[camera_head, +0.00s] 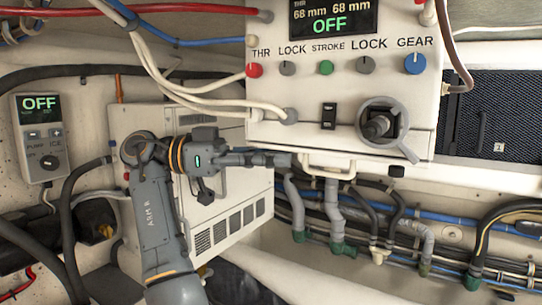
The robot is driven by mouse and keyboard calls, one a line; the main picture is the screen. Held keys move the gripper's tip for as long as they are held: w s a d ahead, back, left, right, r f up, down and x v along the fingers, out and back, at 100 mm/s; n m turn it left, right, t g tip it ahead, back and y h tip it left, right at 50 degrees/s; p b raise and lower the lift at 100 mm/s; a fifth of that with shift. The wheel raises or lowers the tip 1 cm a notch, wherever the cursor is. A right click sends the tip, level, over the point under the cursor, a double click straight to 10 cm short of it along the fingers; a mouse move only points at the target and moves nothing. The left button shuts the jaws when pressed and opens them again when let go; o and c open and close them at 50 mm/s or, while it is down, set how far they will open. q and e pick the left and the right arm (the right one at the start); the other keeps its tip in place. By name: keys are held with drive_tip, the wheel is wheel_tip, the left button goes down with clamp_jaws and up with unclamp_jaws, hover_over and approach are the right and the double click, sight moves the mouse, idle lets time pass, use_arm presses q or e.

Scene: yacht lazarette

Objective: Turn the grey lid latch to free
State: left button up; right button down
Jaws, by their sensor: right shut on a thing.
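My right gripper (285,160) is at the lower left edge of the white control box (262,131), left of the box's pale handle (327,172). Its fingers are shut on a small grey part there, which looks like the grey lid latch. The fingers cover most of it, so I cannot tell which way it is turned. A dark block (396,171) sits under the same edge to the right. My left gripper is not in view.
The box carries a row of knobs, a black switch (329,116) and a grey lever (380,125). White cables hang at its left. A vented white cabinet (225,225) stands behind my arm. Hoses and pipes (334,205) run below the box. A small pump panel (38,140) is at far left.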

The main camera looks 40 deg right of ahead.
drive_tip(key=shift+f+m+g+y, duration=0.1)
drive_tip(key=shift+m+g+y, duration=0.4)
drive_tip(key=shift+g, duration=0.1)
drive_tip(key=c, duration=1.4)
unclamp_jaws()
drive_tip(key=shift+s+d, duration=0.1)
drive_tip(key=shift+o, duration=0.6)
drive_tip(key=shift+s+d, duration=0.1)
drive_tip(key=shift+d, duration=0.05)
drive_tip(key=shift+n+t+h, duration=0.5)
drive_tip(key=shift+t+h, duration=0.1)
drive_tip(key=shift+t, duration=0.1)
